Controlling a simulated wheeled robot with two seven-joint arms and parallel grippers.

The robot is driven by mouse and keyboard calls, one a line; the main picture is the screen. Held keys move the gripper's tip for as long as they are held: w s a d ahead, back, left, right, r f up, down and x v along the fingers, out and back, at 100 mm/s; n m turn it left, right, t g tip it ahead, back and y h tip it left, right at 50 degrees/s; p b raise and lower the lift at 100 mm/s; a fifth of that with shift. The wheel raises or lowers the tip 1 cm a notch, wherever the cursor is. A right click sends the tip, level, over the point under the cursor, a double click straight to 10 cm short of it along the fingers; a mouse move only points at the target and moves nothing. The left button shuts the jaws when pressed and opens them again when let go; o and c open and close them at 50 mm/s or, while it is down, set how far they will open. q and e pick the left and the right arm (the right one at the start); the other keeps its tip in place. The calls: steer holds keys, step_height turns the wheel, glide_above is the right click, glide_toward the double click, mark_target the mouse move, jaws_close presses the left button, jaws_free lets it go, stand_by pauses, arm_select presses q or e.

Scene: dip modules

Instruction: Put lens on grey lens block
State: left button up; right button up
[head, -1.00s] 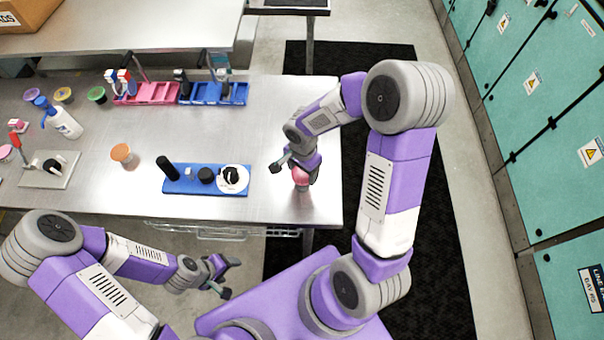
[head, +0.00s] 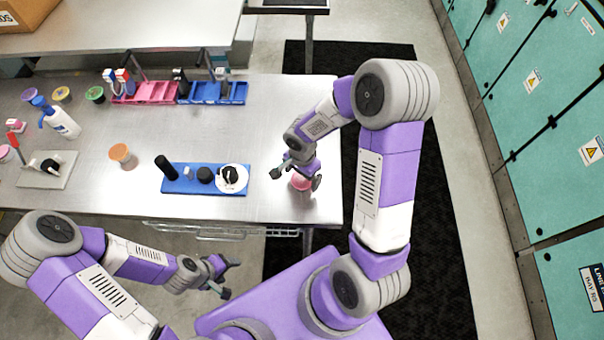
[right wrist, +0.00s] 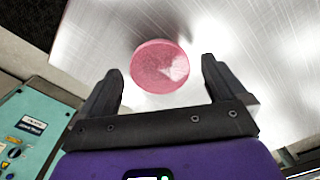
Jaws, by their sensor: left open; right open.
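A pink round-topped piece (head: 300,183) stands near the table's right end. It shows as a translucent pink disc in the right wrist view (right wrist: 160,66). My right gripper (head: 297,177) is open just above it; in the wrist view the disc appears ahead of the gap between the fingers. My left gripper (head: 228,278) is open and empty, in front of the table edge. A grey plate (head: 32,178) with a dark round piece on it lies at the left. I cannot tell which piece is the lens or whether this plate is the lens block.
A blue tray (head: 176,187) holds a black cylinder, small pieces and a white dish (head: 243,180). An orange-topped jar (head: 119,153) stands left of it. Pink (head: 146,98) and blue (head: 200,99) racks stand at the back. The table between is clear.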

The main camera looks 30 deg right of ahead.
mark_target(302, 179)
steer(key=shift+r, duration=0.1)
steer(key=shift+r+p, duration=0.3)
steer(key=shift+p, duration=0.05)
step_height(302, 179, up, 12)
steer(key=shift+f+p, duration=0.2)
steer(key=shift+p, duration=0.25)
